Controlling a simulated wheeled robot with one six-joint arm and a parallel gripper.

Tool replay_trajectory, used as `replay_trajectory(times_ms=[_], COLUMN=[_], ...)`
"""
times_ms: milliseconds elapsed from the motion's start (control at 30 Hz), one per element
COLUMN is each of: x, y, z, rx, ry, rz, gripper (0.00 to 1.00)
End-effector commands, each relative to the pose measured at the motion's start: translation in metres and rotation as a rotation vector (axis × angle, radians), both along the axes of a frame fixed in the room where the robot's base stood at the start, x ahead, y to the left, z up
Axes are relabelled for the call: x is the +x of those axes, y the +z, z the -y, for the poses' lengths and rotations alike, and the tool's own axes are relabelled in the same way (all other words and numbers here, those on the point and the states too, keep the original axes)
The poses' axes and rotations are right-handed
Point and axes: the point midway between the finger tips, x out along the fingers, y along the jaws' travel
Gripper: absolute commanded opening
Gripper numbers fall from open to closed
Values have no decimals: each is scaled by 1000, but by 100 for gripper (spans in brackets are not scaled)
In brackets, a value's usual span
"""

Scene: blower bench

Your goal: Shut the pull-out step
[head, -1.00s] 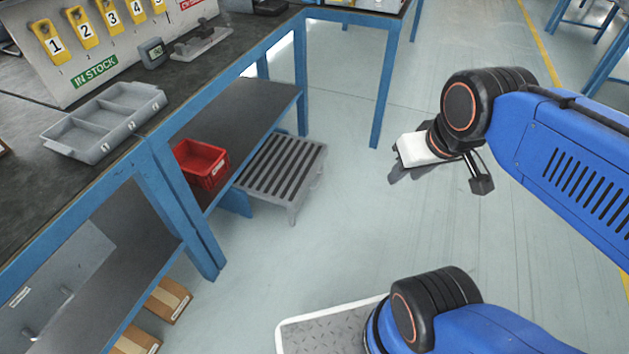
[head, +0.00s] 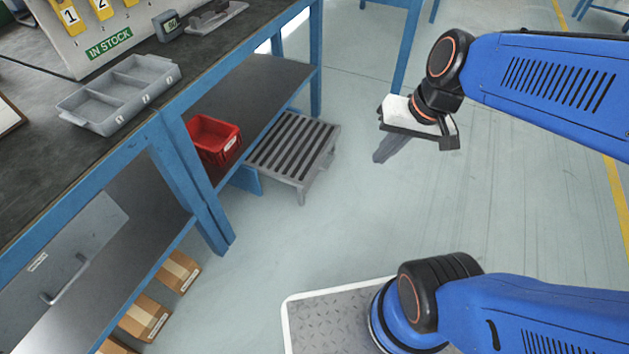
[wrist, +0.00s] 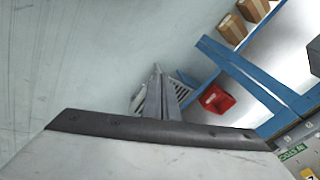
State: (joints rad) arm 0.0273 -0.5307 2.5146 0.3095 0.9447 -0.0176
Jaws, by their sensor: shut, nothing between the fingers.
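The pull-out step (head: 296,147) is a grey slatted platform low at the bench's lower shelf. It stands out past the blue frame into the aisle, with a short leg at its front corner. In the wrist view the step (wrist: 181,88) shows partly, behind the fingers. My gripper (head: 379,160) is shut and empty, in the open aisle to the right of the step and apart from it. In the wrist view my gripper's fingers (wrist: 157,70) are together and point toward the step's area.
The blue-framed bench (head: 210,215) stands at the left. A red bin (head: 213,139) sits on its lower shelf beside the step. A grey divided tray (head: 118,95) is on the bench top. Cardboard boxes (head: 147,316) lie underneath. The aisle floor (head: 290,240) is clear.

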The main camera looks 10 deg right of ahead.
Motion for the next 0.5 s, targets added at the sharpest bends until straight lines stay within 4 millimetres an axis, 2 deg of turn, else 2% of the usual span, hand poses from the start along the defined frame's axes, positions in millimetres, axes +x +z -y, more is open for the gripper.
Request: replay_trajectory(times_ms=[300, 500], x=[49, 83], y=[-33, -55], z=[-37, -54], rx=[227, 359], ry=[-145, -259], rz=[-161, -252], gripper=[0, 0])
